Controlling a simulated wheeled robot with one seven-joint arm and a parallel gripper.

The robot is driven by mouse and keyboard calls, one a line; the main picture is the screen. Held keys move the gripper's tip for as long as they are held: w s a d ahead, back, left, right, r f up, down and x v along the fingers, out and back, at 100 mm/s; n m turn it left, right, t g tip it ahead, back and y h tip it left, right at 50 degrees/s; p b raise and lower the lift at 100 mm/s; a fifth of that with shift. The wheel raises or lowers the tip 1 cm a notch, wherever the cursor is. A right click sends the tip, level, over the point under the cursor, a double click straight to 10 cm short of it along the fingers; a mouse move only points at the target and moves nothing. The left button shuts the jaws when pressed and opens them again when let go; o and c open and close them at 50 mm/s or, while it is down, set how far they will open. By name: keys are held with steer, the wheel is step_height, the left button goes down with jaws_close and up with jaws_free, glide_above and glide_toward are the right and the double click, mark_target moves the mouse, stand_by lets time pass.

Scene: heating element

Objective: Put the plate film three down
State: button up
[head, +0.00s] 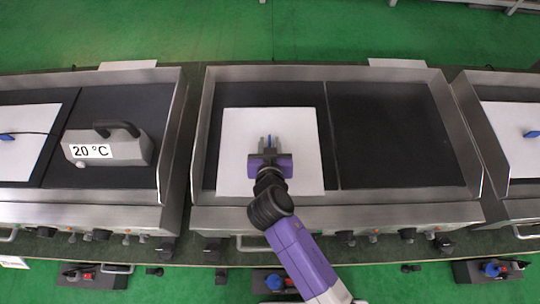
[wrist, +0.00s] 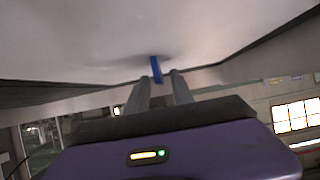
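The plate film is a white square sheet (head: 240,140) with a small upright blue tab (head: 269,142). In the head view it lies over the left dark plate of the middle griddle, its near edge overlapping the front metal rim. I cannot tell whether it rests fully flat. My gripper (head: 268,143) is over the middle of the sheet. In the wrist view the blue tab (wrist: 156,69) stands between the two grey fingertips (wrist: 159,79), with gaps seen at both sides, so the gripper looks open around it. The white sheet (wrist: 80,40) fills the top of that view.
The right dark plate (head: 395,130) of the middle griddle is bare. The left griddle holds a grey block (head: 130,148) marked "20 °C" and another white sheet (head: 20,150). The right griddle also has a white sheet (head: 510,120) with a blue tab.

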steer(key=b+v, duration=0.1)
steer(key=v, duration=1)
steer(key=shift+n+y, duration=0.3)
steer(key=shift+y, duration=0.3)
steer(key=s+d+f, duration=0.1)
steer(key=s, duration=0.1)
steer(key=s+d+f, duration=0.1)
steer(key=s, duration=0.1)
steer(key=s+d+f, duration=0.1)
steer(key=s, duration=0.1)
steer(key=shift+d, duration=0.4)
steer(key=s+d+r+t, duration=0.1)
steer(key=s+d+r, duration=0.6)
steer(key=s, duration=0.3)
steer(key=s+d+r+t+h, duration=0.1)
steer(key=s+d+r, duration=0.6)
steer(key=s+d, duration=0.2)
steer(key=shift+s+t, duration=0.3)
steer(key=shift+s, duration=0.6)
